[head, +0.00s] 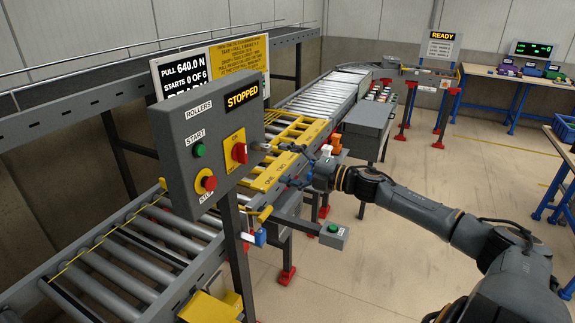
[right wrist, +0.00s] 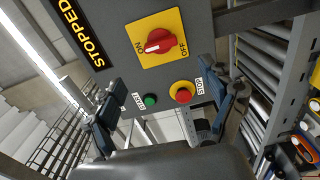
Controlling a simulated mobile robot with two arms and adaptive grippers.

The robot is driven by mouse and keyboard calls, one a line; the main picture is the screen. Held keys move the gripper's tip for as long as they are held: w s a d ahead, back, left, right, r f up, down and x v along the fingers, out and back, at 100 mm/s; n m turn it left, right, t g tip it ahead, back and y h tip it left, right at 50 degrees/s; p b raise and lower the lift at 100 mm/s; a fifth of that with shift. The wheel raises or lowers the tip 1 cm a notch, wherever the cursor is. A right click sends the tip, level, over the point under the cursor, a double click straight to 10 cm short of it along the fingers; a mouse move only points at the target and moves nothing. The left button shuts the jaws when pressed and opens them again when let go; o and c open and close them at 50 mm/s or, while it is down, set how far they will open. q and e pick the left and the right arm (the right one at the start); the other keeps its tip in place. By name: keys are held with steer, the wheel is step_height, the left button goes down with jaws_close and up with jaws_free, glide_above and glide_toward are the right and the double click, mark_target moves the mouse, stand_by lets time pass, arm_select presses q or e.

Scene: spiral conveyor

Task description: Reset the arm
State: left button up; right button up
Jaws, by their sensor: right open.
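My right gripper (head: 288,165) is open and empty, its two dark blue fingers spread in front of the grey roller control box (head: 215,120). In the right wrist view the spread fingers (right wrist: 160,103) frame the lower part of the box, apart from its face. The box carries a red rotary switch (right wrist: 160,42) on a yellow ON/OFF plate, a green start button (right wrist: 150,100) and a red stop button (right wrist: 183,93). The white mark on the switch lies on the ON side. The display (head: 242,95) reads STOPPED. My left gripper is not in view.
A roller conveyor (head: 130,250) runs behind the box, with a yellow frame (head: 290,140) over part of it. A small grey box with a green button (head: 334,233) stands below my right arm. A table (head: 520,77) is at the back right. The floor at centre right is clear.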

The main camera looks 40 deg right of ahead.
steer(key=shift+s, duration=0.15)
stand_by(0.5)
